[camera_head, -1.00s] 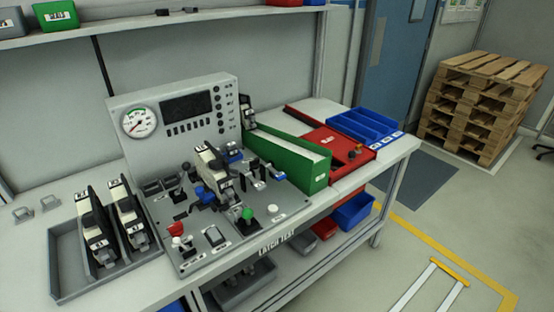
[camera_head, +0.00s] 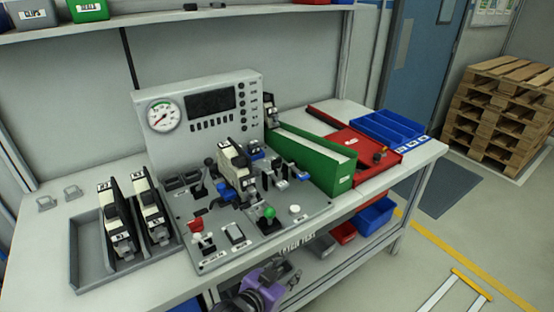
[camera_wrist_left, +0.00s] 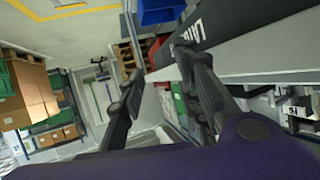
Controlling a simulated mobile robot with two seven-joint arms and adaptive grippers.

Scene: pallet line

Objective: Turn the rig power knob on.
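The test rig (camera_head: 285,222) stands on the bench with levers, switches and buttons on its sloping deck. Its upright panel (camera_head: 149,101) has a gauge, a dark screen and a column of small round knobs (camera_head: 242,100). The deck carries a red-topped control (camera_head: 197,224), a green-topped lever (camera_head: 269,212) and a white button (camera_head: 295,209). I cannot tell which control is the rig power knob; labels are too small. My left gripper (camera_head: 290,274) is below the rig's front edge, apart from it. In the left wrist view its fingers (camera_wrist_left: 160,62) are spread and empty. My right gripper is not in view.
A grey tray (camera_head: 85,252) with two dark-and-white units sits left of the rig. A green bin (camera_head: 341,172), red case (camera_head: 376,168) and blue tray (camera_head: 408,127) stand to its right. The bench's front edge lies between my left gripper and the deck.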

